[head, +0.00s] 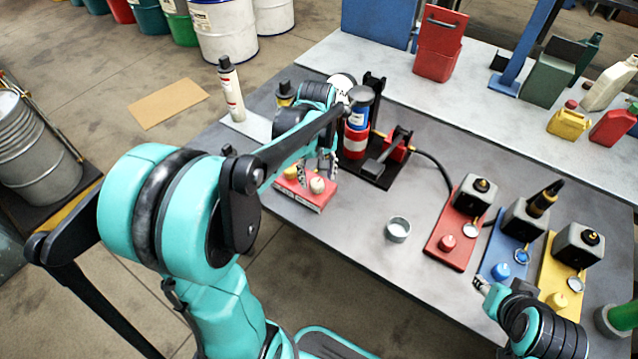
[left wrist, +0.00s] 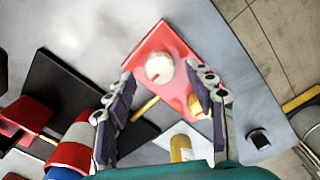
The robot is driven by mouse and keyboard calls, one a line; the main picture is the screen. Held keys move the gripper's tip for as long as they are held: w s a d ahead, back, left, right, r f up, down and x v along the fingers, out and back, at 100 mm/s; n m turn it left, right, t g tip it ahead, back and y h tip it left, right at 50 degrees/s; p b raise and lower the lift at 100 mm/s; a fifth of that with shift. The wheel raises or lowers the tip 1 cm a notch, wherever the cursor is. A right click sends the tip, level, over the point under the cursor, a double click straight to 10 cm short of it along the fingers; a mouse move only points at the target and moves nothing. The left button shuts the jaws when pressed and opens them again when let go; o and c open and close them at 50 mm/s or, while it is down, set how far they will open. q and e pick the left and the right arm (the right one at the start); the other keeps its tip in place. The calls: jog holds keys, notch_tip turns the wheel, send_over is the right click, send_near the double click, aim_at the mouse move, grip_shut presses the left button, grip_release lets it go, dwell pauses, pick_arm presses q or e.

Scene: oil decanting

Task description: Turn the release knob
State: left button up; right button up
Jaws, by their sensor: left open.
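The release knob is a round white knob (head: 317,185) on a red box (head: 304,199) at the table's near left edge. In the left wrist view, the white knob (left wrist: 159,69) sits on the red box (left wrist: 160,42), ahead of the fingertips and roughly centred between them. A yellow part shows beside it on the same box. My left gripper (head: 318,169) is open and empty above the box, its fingers pointing down toward the knob; the wrist view shows its fingers (left wrist: 160,80) spread. My right gripper (head: 480,287) is at the lower right, near the blue base; its jaws are too small to judge.
A red-and-blue cylinder (head: 357,125) stands on a black base just behind the knob box. A small metal cup (head: 398,229) stands to the right. Red (head: 447,250), blue and yellow bases with grey units line the right side. The table between is mostly clear.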

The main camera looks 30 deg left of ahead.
pick_arm(q)
jog(key=shift+f+b, duration=0.3)
jog(key=shift+f, duration=0.9)
jog(key=shift+c, duration=0.3)
jog(key=c, duration=1.1)
